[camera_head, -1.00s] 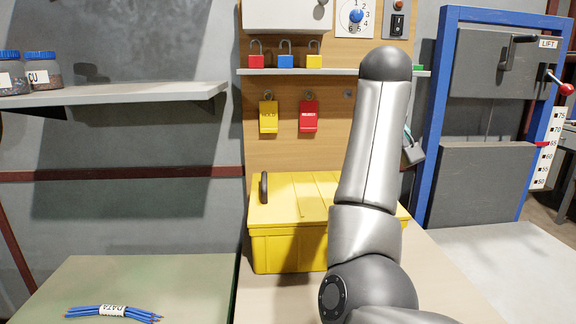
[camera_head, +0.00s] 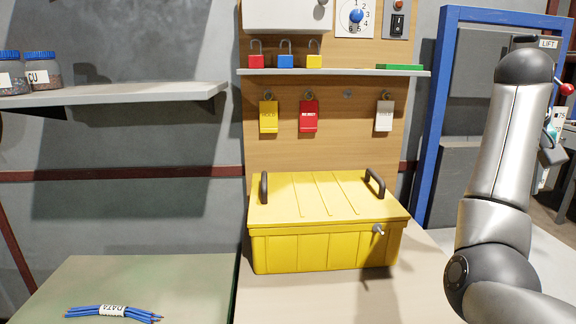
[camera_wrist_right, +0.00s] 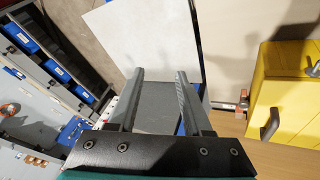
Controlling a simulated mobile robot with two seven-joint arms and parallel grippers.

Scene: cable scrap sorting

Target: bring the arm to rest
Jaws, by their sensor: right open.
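My right arm (camera_head: 503,150) stands raised at the right side of the head view, to the right of the yellow box. Its gripper is mostly hidden behind the forearm there. In the right wrist view my right gripper (camera_wrist_right: 158,76) is open, with its two fingers apart and nothing between them. My left gripper is in neither view.
A closed yellow box (camera_head: 325,248) with dark handles stands on the bench; it also shows in the right wrist view (camera_wrist_right: 268,95). A blue cable bundle (camera_head: 112,311) lies on the left table. A blue lift frame (camera_head: 436,120) stands behind my arm.

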